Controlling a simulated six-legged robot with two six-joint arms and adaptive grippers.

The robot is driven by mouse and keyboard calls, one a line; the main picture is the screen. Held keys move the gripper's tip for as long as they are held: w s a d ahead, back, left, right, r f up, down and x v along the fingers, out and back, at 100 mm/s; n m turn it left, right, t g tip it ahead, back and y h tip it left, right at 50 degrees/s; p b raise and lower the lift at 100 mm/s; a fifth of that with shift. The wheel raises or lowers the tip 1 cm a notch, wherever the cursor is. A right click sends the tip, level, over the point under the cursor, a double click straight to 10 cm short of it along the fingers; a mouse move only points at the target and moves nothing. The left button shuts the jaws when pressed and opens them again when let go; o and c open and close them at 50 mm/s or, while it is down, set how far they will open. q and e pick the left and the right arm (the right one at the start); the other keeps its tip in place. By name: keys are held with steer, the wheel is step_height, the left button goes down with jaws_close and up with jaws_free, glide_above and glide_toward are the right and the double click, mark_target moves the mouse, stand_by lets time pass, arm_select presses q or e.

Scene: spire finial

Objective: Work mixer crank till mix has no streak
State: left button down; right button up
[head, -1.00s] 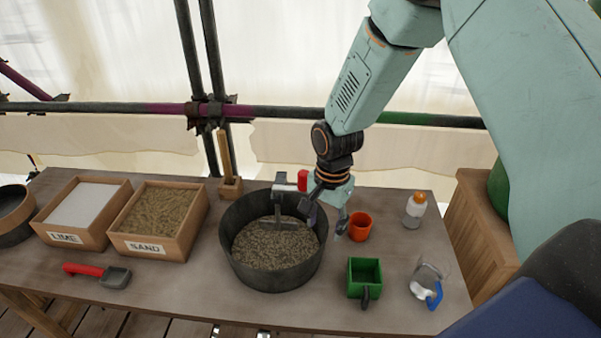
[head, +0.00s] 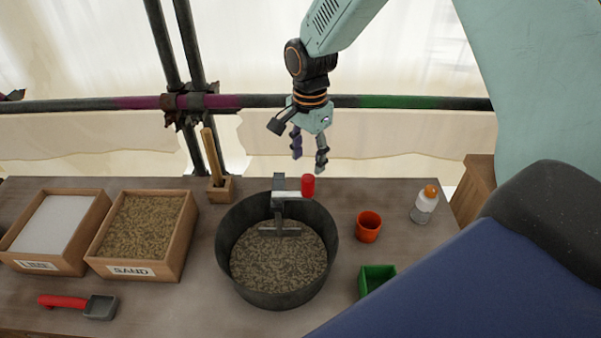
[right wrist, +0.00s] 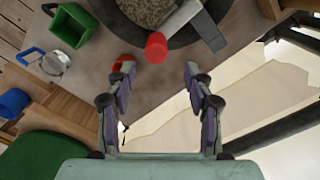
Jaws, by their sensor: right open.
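The dark mixing tub (head: 226,262) stands on the table and holds a speckled grey-brown mix (head: 280,262). A grey paddle (head: 280,232) stands in the mix, joined to a crank with a red handle (head: 308,186) at the tub's back rim. The red handle also shows in the right wrist view (right wrist: 156,48). My right gripper (head: 308,162) is open and empty, raised just above and behind the handle, apart from it. In the right wrist view its fingers (right wrist: 158,75) are spread with the handle ahead of them.
Boxes of lime (head: 48,225) and sand (head: 150,232) and a red-handled scoop (head: 80,304) are at the left. An orange cup (head: 368,227), a bottle (head: 425,205) and a green box (head: 376,277) are at the right. A scaffold rail (head: 400,102) runs behind the table.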

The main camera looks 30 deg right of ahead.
mark_target(308, 176)
steer(key=shift+w+d, duration=0.1)
steer(key=shift+w, duration=0.05)
steer(key=f, duration=0.1)
steer(key=s+f, duration=0.1)
steer(key=a+f, duration=0.1)
steer(key=shift+s, duration=0.35)
steer(key=f, duration=0.3)
steer(key=w+d+f, duration=0.1)
steer(key=shift+w+f, duration=0.1)
steer(key=shift+f, duration=0.15)
steer(key=shift+s+a+r, duration=0.35)
steer(key=shift+s+a, duration=0.1)
steer(key=shift+s, duration=0.1)
steer(key=shift+c, duration=0.3)
steer(key=shift+w+d+f, duration=0.3)
steer(key=shift+w+f, duration=0.05)
steer(key=shift+w, duration=0.15)
steer(key=c, duration=0.4)
steer(key=shift+c, duration=1)
steer(key=shift+s+a+r, duration=0.2)
steer(key=shift+s+r, duration=0.05)
jaws_close()
steer(key=shift+w, duration=0.15)
